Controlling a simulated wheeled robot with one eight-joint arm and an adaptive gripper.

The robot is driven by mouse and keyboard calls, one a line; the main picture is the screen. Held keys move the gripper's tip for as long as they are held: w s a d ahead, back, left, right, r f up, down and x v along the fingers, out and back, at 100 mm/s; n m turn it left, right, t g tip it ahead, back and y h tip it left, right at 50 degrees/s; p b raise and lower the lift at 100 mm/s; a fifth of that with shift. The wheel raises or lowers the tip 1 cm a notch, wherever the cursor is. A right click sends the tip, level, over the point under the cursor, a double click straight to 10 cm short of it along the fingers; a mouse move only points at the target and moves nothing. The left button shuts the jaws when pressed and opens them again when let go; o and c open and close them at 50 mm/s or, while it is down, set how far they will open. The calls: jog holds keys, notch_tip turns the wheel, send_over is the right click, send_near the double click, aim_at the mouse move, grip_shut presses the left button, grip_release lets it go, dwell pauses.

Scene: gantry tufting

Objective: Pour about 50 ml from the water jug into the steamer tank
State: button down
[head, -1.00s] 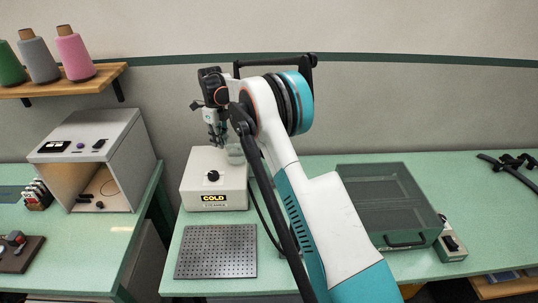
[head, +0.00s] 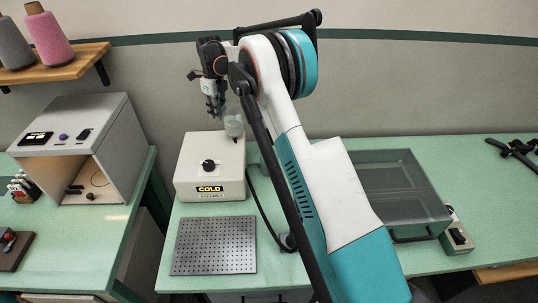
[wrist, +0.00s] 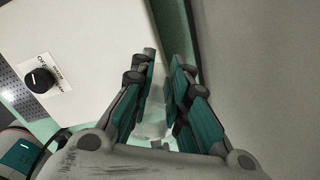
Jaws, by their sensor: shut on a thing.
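The steamer (head: 209,166) is a cream box with a black knob and a lit "COLD" display, standing at the back of the green table. Its top and knob side also show in the wrist view (wrist: 85,50). The water jug (head: 234,123) is a small clear vessel above the steamer's back right top in the head view. My gripper (head: 217,108) is shut on the jug, beside its left side. In the wrist view my gripper (wrist: 163,85) has its fingers on either side of the jug, which is mostly hidden. The tank opening and the water level cannot be made out.
A perforated metal plate (head: 214,245) lies in front of the steamer. A clear-lidded green box (head: 395,185) stands right of my arm, with a small switch box (head: 456,235) beside it. An open-fronted grey cabinet (head: 75,145) is on the left table. The wall is close behind.

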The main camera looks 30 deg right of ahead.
aim_at(224, 108)
jog(key=shift+s+d+r+t+y, duration=0.4)
jog(key=shift+s+r+t+y, duration=0.1)
jog(key=shift+r+t, duration=0.25)
jog(key=s+d+r+t+y, duration=0.2)
jog(key=shift+s+r+t, duration=0.35)
jog(key=shift+s+r, duration=0.05)
jog(key=shift+s+d+t+y+b, duration=0.3)
jog(key=shift+s+d+t+y, duration=0.4)
jog(key=shift+s, duration=0.1)
jog(key=shift+s+d+r+t+y, duration=0.15)
jog(key=shift+s+d+t+y, duration=0.1)
jog(key=shift+s+t+y, duration=0.25)
jog(key=shift+s+d+r+t+y+b, duration=0.1)
jog(key=shift+s+d+t+y+b, duration=0.25)
jog(key=shift+t+b, duration=0.4)
jog(key=shift+s+d+r+t+y, duration=0.25)
jog(key=shift+s, duration=0.15)
jog(key=shift+w+a, duration=0.15)
jog(key=shift+w, duration=0.1)
jog(key=shift+r, duration=0.15)
dwell(0.4)
